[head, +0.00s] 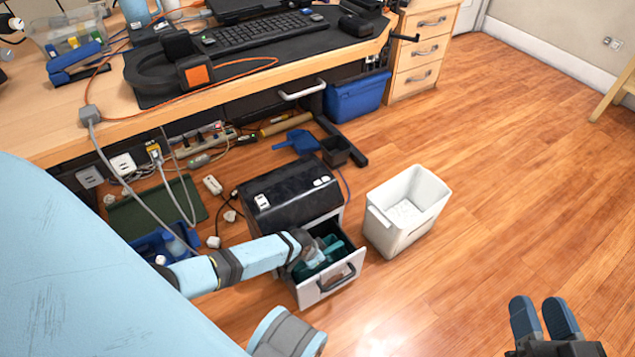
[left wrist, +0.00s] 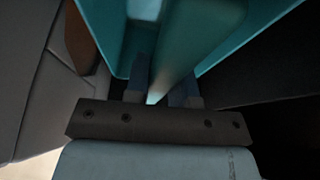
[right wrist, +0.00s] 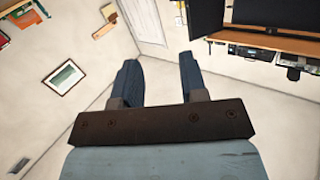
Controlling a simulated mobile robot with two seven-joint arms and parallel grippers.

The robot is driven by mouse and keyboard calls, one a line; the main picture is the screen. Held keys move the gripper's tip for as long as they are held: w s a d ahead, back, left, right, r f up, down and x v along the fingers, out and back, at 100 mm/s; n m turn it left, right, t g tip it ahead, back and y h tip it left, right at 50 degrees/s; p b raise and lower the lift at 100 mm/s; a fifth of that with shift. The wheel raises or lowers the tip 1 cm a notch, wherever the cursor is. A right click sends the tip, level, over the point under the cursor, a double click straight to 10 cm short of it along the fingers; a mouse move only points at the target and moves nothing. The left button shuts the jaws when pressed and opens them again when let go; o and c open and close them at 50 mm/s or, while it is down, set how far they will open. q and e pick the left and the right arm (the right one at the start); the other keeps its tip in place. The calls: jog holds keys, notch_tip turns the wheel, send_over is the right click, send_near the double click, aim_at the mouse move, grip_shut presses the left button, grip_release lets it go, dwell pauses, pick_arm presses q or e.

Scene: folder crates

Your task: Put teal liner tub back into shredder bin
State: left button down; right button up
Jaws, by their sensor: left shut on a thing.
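The shredder (head: 290,197) stands on the floor under the desk, black on top with a white front bin (head: 349,276) pulled out. The teal liner tub (head: 330,246) sits inside the open bin; how deep it sits I cannot tell. My left gripper (head: 312,255) reaches down into the bin. In the left wrist view, my left gripper (left wrist: 165,88) is shut on a teal wall or divider of the tub (left wrist: 215,30). My right gripper (head: 543,318) is at the lower right of the head view, away from the shredder. In the right wrist view, my right gripper (right wrist: 160,82) is open and empty.
A white waste basket (head: 392,232) stands on the floor just right of the shredder. Cables and a power strip (head: 205,140) lie under the desk (head: 180,90). A blue box (head: 357,96) is further back. The floor at right is clear.

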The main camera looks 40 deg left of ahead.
pick_arm(q)
jog(key=shift+f, duration=0.1)
pick_arm(e)
jog(key=shift+f, duration=0.1)
pick_arm(q)
jog(key=c, duration=0.9)
grip_release()
pick_arm(e)
jog(key=shift+d, duration=0.1)
pick_arm(q)
jog(key=shift+p+v, duration=0.75)
jog(key=shift+v, duration=0.25)
jog(key=p+v, duration=0.2)
jog(key=v, duration=0.2)
jog(key=shift+w+p, duration=0.1)
jog(key=shift+p, duration=0.2)
jog(key=p+v, duration=0.3)
jog(key=v, duration=0.5)
jog(key=shift+p, duration=0.4)
pick_arm(e)
notch_tip(320, 180, up, 8)
jog(key=s+m+t, duration=0.1)
jog(key=m+t, duration=0.1)
jog(key=shift+s, duration=0.15)
pick_arm(q)
jog(key=shift+f, duration=0.1)
pick_arm(e)
jog(key=shift+f, duration=0.1)
